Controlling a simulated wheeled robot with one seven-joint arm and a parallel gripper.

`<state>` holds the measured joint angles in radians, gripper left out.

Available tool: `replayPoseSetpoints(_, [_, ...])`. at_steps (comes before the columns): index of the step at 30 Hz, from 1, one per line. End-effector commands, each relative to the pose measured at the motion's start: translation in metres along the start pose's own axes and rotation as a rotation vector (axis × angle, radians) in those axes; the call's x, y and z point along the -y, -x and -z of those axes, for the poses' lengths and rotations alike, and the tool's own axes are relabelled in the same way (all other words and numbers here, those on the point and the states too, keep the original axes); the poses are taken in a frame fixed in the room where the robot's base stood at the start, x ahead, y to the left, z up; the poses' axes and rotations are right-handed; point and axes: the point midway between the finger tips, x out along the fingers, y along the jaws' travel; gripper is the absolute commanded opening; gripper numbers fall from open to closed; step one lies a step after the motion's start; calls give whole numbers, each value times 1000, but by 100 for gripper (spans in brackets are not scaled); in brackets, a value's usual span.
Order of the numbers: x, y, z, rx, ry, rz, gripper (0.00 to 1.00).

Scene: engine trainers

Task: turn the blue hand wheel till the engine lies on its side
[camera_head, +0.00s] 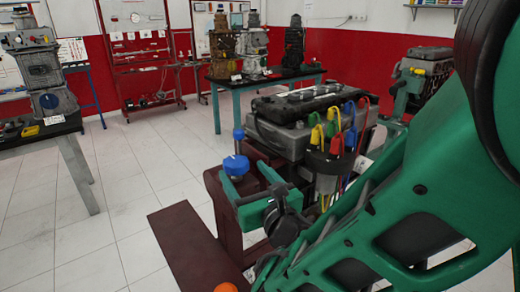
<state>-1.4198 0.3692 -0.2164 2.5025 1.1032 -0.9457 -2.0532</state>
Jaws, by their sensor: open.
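The blue hand wheel (236,166) sits on top of the dark red stand (226,205), left of the engine. The engine (305,115) is a grey block with a black top, mounted on the stand; it looks upright, with its black cover facing up. My gripper (257,184) is at the end of my green arm, open and empty, just right of and slightly below the wheel in the picture. It appears apart from the wheel, but the depth between them is hard to tell. My arm hides the engine's lower right part and much of the stand.
Coloured leads (337,130) hang at the engine's front. A dark red beam (190,250) of the stand runs along the floor. A table with engine models (262,77) stands behind, another table (40,133) at left. Tiled floor (120,190) between is clear.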

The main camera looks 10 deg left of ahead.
Motion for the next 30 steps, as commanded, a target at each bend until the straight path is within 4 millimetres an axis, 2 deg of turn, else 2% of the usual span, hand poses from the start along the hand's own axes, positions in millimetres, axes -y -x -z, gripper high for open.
replayPoseSetpoints(9, [-1,-49,-1,3,-5,0,69])
replayPoseSetpoints(16, [-2,-80,-1,3,-4,-2,69])
replayPoseSetpoints(21, [-3,-90,-1,2,-4,-3,69])
replayPoseSetpoints(30, [-3,-92,-1,1,-2,-4,69])
